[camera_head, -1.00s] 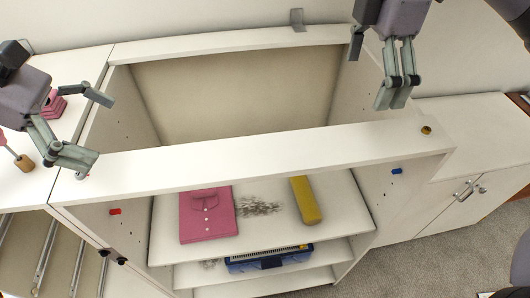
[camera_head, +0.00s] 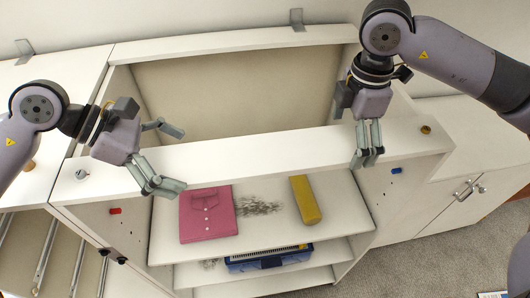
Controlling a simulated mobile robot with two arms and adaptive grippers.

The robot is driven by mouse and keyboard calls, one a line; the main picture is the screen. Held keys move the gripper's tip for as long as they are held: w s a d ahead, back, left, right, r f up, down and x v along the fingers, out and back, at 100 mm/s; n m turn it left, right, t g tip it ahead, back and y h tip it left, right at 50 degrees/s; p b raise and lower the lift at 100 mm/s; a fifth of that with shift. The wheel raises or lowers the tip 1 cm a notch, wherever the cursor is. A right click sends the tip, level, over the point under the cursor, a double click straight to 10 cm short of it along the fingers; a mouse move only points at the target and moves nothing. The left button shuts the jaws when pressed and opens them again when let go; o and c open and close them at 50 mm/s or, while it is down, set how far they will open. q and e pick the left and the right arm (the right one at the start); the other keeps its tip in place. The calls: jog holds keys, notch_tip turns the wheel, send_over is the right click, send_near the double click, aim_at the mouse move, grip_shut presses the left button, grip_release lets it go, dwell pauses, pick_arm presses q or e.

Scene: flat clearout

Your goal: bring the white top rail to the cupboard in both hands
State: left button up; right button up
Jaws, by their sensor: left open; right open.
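The white top rail (camera_head: 260,150) lies across the front top of the white cupboard (camera_head: 379,200), reaching from one side panel to the other. My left gripper (camera_head: 171,161) is open over the left part of the rail. One finger shows past its back edge and the other past its front edge; I cannot tell if they touch it. My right gripper (camera_head: 368,160) is open, fingers pointing down in front of the rail's right part. Its fingers overlap in the picture, so contact is unclear.
A blue box (camera_head: 268,260) sits below. A lower white cabinet (camera_head: 478,150) stands right. A brass-coloured fitting (camera_head: 426,129) sits at the rail's right end.

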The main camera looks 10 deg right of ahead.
pick_arm(q)
jog(key=c, duration=1.7)
pick_arm(e)
jog(key=c, duration=1.7)
